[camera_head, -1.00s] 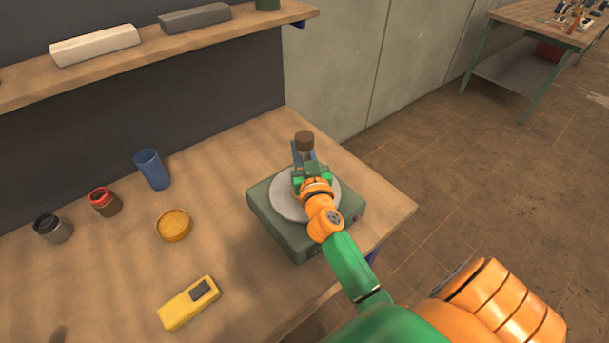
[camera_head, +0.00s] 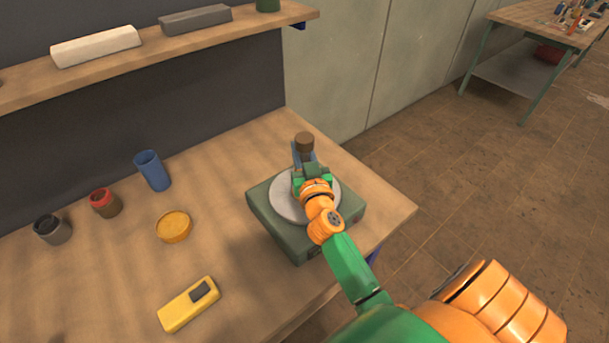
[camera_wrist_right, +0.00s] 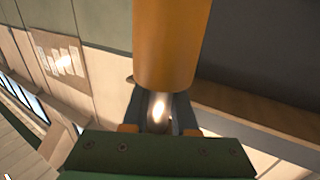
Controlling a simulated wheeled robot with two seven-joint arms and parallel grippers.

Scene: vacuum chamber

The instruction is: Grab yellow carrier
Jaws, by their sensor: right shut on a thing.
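My right gripper (camera_head: 304,160) is shut on a small upright piece with a brown round top (camera_head: 304,140), above the round grey plate (camera_head: 291,208) of a green box-like device (camera_head: 277,237). In the right wrist view the held piece shows as an orange-yellow cylinder (camera_wrist_right: 170,45) with a shiny metal stem between the fingers (camera_wrist_right: 159,110). A yellow round dish (camera_head: 173,226) and a yellow box with a dark patch (camera_head: 180,309) lie on the table to the left, apart from the gripper. I cannot tell which thing is the yellow carrier. My left gripper is not in view.
A blue cup (camera_head: 152,170), a red-rimmed jar (camera_head: 104,202) and a dark jar (camera_head: 52,229) stand on the wooden table (camera_head: 110,270) at left. A shelf (camera_head: 180,44) with a white and a grey block runs behind. Bare table lies in front.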

